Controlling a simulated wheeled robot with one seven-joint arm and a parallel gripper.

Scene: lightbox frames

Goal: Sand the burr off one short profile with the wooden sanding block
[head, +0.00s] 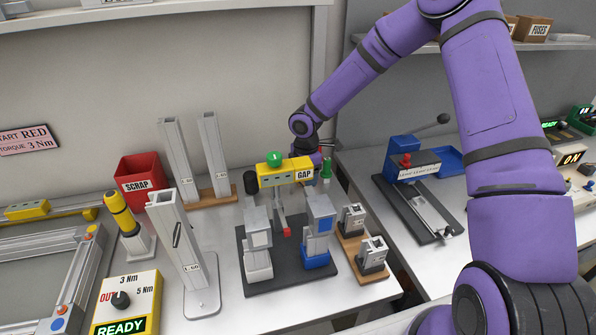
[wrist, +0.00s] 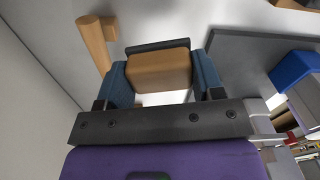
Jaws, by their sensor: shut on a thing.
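My gripper (wrist: 163,82) is shut on the wooden sanding block (wrist: 160,70), a brown block with a dark strip along its far edge, between two blue fingers. In the head view the end of my arm is behind the yellow GAP unit, which hides the fingers and the block. Two short grey pieces, the nearer (head: 373,252) and the farther (head: 352,217), stand on a small wooden base right of the dark mat; they look like the short profiles. I cannot make out a burr on either. The block touches neither.
A dark mat (head: 285,283) carries a grey-and-white fixture (head: 257,247) and a blue one (head: 319,240) under the GAP unit (head: 285,177). Tall profiles (head: 213,150) and a red SCRAP bin (head: 142,172) stand left. A wooden handled tool (wrist: 95,42) lies near my gripper.

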